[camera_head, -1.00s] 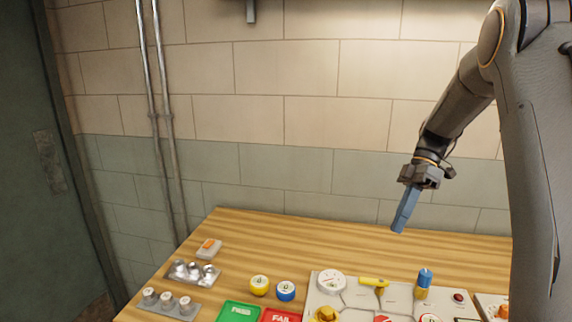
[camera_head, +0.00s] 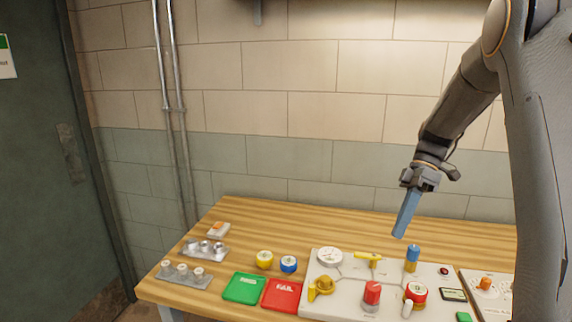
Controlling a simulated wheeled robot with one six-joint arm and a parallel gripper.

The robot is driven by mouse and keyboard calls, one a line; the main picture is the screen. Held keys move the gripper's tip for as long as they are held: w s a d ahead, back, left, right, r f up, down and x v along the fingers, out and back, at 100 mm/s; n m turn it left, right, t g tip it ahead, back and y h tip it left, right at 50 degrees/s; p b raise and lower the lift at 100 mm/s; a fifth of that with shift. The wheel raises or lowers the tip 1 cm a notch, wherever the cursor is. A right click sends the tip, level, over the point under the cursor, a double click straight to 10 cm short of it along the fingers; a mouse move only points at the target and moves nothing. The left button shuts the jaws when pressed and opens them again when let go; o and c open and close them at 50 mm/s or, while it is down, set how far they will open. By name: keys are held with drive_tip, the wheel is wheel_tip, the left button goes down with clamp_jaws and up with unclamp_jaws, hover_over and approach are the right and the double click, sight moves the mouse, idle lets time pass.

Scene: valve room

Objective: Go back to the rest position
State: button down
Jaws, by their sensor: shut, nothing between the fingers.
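My gripper (camera_head: 405,215) hangs at the right, with its blue fingers shut and nothing between them. It points down and slightly left, above the back of the wooden table (camera_head: 290,218). It appears apart from the blue-topped fitting (camera_head: 412,257) below it on the white valve panel (camera_head: 340,286). My arm comes in from the upper right and hides part of the wall and the table's right side.
The panel carries a yellow lever (camera_head: 367,260), a white dial (camera_head: 330,257) and red knobs. Green (camera_head: 243,288) and red (camera_head: 283,296) trays, yellow (camera_head: 265,260) and blue (camera_head: 288,264) round gauges and two grey racks (camera_head: 183,276) stand left. The table's back middle is clear.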

drive_tip(key=s+a+f+m+t+h+b, duration=0.2)
drive_tip(key=s+a+f+m+b, duration=0.2)
drive_tip(key=s+f+m, duration=0.4)
drive_tip(key=s+a+f+m+t+h+b, duration=0.3)
drive_tip(key=s+a+f+m+b, duration=0.1)
drive_tip(key=s+f+m, duration=0.3)
wheel_tip(320, 180, down, 2)
drive_tip(key=shift+s+a+m+t+b, duration=0.3)
drive_tip(key=shift+s+a+m+b, duration=0.1)
drive_tip(key=shift+s+b, duration=0.15)
